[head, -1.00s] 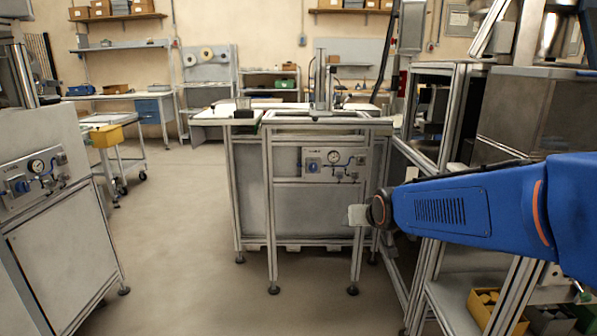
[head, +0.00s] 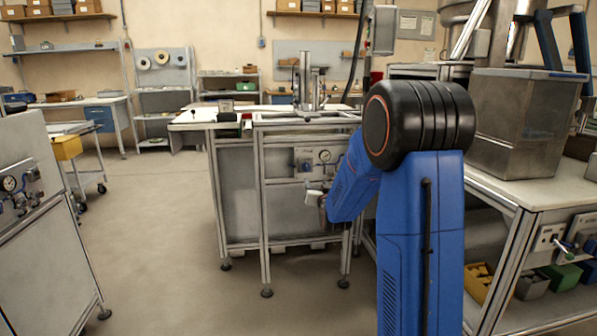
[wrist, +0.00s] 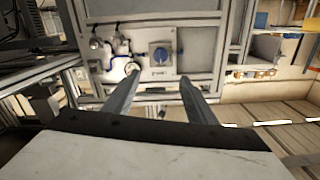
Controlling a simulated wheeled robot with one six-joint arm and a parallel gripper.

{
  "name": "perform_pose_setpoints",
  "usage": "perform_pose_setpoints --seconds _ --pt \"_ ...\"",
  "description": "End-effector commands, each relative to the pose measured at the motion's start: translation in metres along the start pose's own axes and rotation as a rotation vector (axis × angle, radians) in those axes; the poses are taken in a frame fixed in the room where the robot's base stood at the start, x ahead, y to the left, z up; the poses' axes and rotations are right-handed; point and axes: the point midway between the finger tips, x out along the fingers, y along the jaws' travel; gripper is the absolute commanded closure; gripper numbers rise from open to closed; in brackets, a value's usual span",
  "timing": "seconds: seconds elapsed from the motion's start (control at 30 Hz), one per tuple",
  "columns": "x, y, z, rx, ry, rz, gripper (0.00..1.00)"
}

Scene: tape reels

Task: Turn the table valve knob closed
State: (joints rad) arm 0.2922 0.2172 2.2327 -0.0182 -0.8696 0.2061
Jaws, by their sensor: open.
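The valve panel (head: 318,162) is on the front of the metal-framed table in the middle of the head view. Its small blue knob (head: 307,167) sits left of a round gauge (head: 324,155). In the wrist view the blue knob (wrist: 160,56) is on a light square plate, seen beyond and between the fingertips. My gripper (wrist: 159,78) is open and empty, with the fingers on either side of the knob in the picture but apart from it. In the head view my gripper (head: 315,198) is small, just below the panel, and its fingers are hard to make out.
Another machine with a gauge panel (head: 18,185) stands at the left edge. A bench with a metal bin (head: 520,115) is close on the right, with valves and boxes below. A yellow-boxed cart (head: 66,147) is at left. The floor (head: 160,240) left of the table is clear.

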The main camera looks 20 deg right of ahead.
Motion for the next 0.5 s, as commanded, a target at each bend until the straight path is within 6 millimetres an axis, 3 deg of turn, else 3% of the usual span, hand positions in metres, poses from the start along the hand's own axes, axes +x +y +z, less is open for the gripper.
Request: perform_pose_setpoints --seconds 0.27,0.5 --pt "0.021 0.002 0.001 0.002 0.011 0.0 0.49" --pt "0.062 0.002 0.0 0.002 0.01 -0.001 0.49"
